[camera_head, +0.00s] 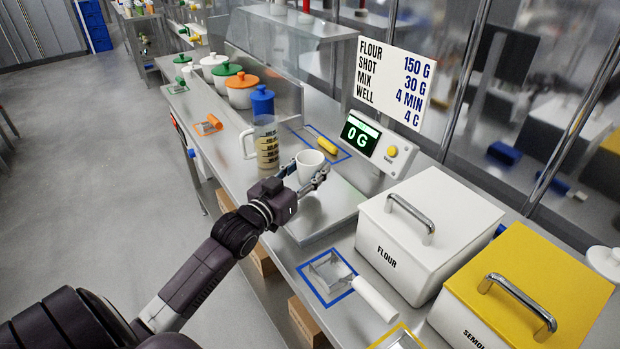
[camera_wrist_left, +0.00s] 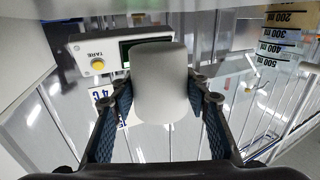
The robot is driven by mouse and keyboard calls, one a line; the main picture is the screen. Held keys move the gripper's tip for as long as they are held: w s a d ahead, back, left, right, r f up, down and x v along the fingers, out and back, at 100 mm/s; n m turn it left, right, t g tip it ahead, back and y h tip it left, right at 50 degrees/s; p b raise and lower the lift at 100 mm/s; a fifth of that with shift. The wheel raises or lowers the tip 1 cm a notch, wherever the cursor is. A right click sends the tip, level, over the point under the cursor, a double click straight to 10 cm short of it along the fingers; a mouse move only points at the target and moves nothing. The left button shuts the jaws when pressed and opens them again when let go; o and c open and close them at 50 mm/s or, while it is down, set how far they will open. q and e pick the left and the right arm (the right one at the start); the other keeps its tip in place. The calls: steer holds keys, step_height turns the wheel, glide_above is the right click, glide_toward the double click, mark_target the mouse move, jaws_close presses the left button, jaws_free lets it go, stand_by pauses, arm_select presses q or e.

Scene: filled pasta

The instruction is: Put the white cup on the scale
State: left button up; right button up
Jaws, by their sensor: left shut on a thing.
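The white cup (camera_head: 309,165) is held by my left gripper (camera_head: 306,179) near the scale. In the left wrist view the cup (camera_wrist_left: 161,82) sits between the two fingers of the left gripper (camera_wrist_left: 163,108). The scale's metal plate (camera_head: 318,213) lies below and in front of the cup; I cannot tell the exact gap. The scale's display (camera_head: 361,136) reads 0 G, with a yellow TARE button (camera_head: 391,151) beside it. The display housing also shows in the left wrist view (camera_wrist_left: 88,62). My right gripper is not in view.
A measuring jug (camera_head: 267,145) with brown content stands left of the cup. A yellow-handled tool (camera_head: 327,145) lies behind the cup. The white flour bin (camera_head: 425,225) and yellow semola bin (camera_head: 540,285) stand to the right. A scoop (camera_head: 370,296) lies by a blue outlined square (camera_head: 312,271).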

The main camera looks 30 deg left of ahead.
mark_target(304, 184)
arm_select(q)
step_height(304, 184, down, 4)
steer(key=shift+r, duration=0.25)
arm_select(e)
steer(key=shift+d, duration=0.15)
arm_select(q)
steer(key=shift+f, duration=0.15)
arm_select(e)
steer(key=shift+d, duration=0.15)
arm_select(q)
steer(key=o, duration=1.1)
steer(key=shift+c, duration=0.2)
steer(key=s+b, duration=0.1)
steer(key=s, duration=0.9)
steer(key=shift+s, duration=0.1)
steer(key=shift+s+b, duration=0.35)
steer(key=shift+s, duration=0.55)
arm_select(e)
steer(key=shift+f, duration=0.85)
